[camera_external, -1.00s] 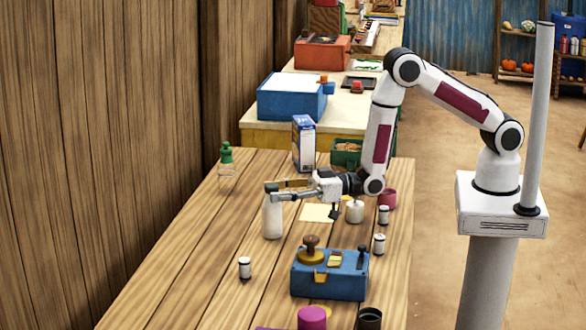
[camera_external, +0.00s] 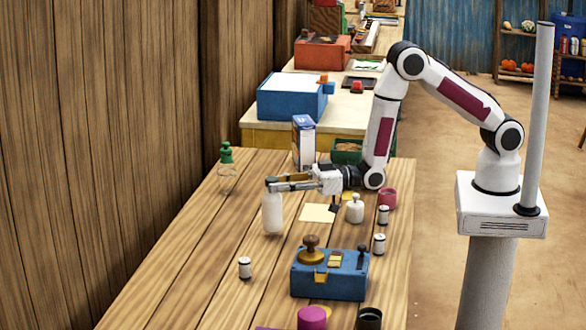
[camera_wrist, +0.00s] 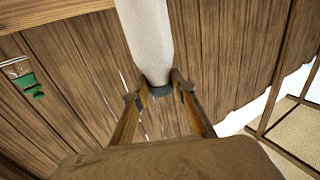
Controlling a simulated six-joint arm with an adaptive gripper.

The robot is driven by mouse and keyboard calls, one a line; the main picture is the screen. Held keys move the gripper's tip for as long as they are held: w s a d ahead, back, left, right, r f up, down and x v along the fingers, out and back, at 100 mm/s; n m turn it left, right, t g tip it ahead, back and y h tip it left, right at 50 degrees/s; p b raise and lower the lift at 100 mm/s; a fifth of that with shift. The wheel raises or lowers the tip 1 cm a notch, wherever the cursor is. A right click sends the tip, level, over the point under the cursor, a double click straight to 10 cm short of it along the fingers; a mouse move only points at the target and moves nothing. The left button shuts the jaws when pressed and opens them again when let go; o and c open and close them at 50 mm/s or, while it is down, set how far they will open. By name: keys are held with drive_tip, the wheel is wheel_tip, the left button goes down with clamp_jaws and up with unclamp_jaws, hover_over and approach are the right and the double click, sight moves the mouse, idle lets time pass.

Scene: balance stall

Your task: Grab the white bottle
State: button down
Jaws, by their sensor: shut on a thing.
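The white bottle (camera_external: 272,213) is upright at the left-middle of the wooden table in the external view. My gripper (camera_external: 271,185) is shut on the bottle's upper end, with its fingers reaching in from the right. In the wrist view the white bottle (camera_wrist: 147,40) stands between my two fingertips (camera_wrist: 160,92), with a dark band where they meet it. The fingers hide part of the bottle's top. Whether its base touches the table is hard to tell.
A blue box with knobs (camera_external: 330,274) stands in front, to the right. Small white jars (camera_external: 245,267) are nearby. A green-topped clear bottle (camera_external: 227,168) stands behind left. A blue and white carton (camera_external: 303,142) is at the back. Table to the bottle's left is clear.

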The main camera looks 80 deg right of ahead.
drive_tip(key=shift+r, duration=4.05)
drive_tip(key=shift+d, duration=0.1)
